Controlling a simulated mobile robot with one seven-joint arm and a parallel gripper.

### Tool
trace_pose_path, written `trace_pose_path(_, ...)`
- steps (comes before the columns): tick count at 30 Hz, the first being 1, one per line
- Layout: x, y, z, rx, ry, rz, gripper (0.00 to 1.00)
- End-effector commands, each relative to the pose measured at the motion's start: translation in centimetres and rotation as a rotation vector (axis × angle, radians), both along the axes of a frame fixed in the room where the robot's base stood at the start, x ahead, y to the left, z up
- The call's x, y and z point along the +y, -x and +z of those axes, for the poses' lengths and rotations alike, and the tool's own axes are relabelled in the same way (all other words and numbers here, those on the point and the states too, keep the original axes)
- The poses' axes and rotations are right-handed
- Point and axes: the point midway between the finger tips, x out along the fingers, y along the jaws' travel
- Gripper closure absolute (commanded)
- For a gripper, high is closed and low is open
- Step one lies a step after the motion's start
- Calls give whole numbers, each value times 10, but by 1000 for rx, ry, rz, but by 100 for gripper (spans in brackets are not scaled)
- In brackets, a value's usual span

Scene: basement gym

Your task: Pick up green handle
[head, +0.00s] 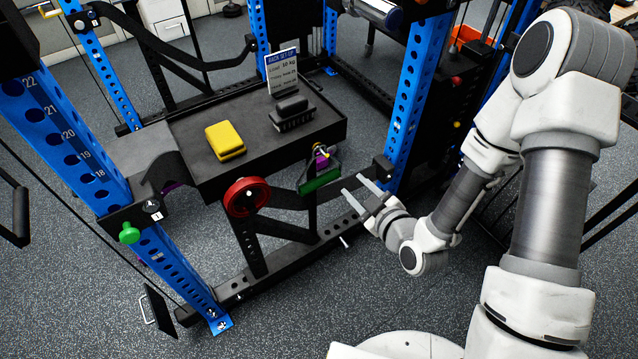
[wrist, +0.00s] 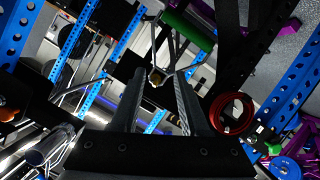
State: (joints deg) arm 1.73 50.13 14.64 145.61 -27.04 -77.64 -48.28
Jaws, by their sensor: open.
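The green handle (head: 319,181) is a short green grip hanging by its straps under the front right edge of the black shelf. It also shows near the top of the wrist view (wrist: 188,29), with its metal bracket below it. My gripper (head: 356,188) is open and empty, just to the right of the green handle in the head view and apart from it. In the wrist view my gripper's two fingers (wrist: 160,80) point up the picture, with the handle beyond their tips and slightly right.
The black shelf (head: 185,130) holds a yellow block (head: 225,141), a black block (head: 291,111) and a sign (head: 282,72). A red ring (head: 246,197) is left of the handle. Blue uprights (head: 408,100) flank the shelf. A green knob (head: 129,233) is on the left upright.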

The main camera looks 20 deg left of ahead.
Motion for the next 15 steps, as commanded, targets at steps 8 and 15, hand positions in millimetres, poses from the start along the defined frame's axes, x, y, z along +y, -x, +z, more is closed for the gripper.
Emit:
trace_pose_path(8,8,-11,-9,-4,0,2,55)
trace_pose_path(15,13,-17,-12,-3,0,0,55)
